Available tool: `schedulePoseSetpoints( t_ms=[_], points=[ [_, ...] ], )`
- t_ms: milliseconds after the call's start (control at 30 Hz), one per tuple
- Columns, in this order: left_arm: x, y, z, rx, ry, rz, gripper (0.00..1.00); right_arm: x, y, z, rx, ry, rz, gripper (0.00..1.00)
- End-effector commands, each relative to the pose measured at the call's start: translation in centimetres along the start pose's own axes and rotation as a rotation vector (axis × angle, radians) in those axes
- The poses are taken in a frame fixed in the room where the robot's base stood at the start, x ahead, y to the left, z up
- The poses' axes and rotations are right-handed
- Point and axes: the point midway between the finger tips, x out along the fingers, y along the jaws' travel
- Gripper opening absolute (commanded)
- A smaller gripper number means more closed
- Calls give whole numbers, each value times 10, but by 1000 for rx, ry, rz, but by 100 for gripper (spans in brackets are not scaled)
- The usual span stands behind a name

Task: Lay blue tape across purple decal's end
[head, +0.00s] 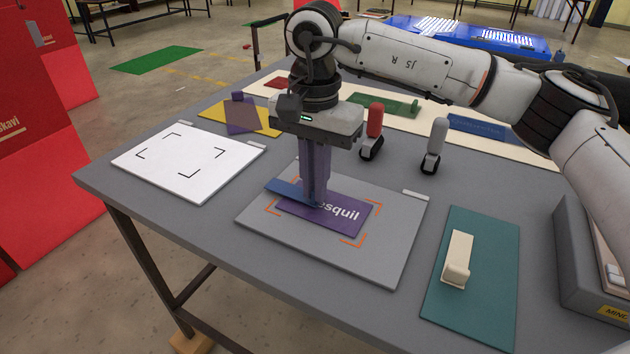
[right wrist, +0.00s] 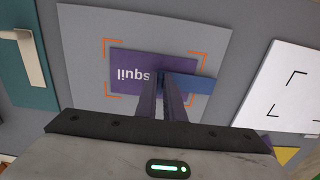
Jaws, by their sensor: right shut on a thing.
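A purple decal (head: 345,217) with white lettering lies on a grey board (head: 385,262) inside orange corner marks. The decal also shows in the right wrist view (right wrist: 125,72). A strip of blue tape (head: 283,188) is at the decal's left end in the head view and sticks out past it; it also shows in the right wrist view (right wrist: 203,88). My right gripper (head: 314,198) points down over that end, shut on the blue tape. Its fingers hide part of the tape and decal, and I cannot tell whether the tape touches the decal. My left gripper is out of view.
A white board (head: 190,160) lies left and a teal board (head: 485,305) with a cream handled tool (head: 458,258) lies right. Red (head: 374,130) and grey (head: 435,145) handled tools stand behind. A grey box (head: 585,265) is at the right edge.

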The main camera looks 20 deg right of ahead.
Motion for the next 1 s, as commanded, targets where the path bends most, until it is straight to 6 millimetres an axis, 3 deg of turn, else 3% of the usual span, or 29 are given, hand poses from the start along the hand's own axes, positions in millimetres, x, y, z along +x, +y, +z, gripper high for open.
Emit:
schedulePoseSetpoints(
  t_ms=[400,433,533,567,867,1000],
  points=[
    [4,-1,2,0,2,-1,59,6,0,0,0,0,0,0],
    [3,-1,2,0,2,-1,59,6,0,0,0,0,-1,12],
    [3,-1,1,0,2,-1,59,5,0,0,0,0,0,28],
    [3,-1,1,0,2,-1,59,5,0,0,0,0,0,30],
    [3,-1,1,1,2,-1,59,5,0,0,0,0,0,30],
    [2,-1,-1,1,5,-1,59,-11,-1,0,0,2,-4,30]
  ],
)
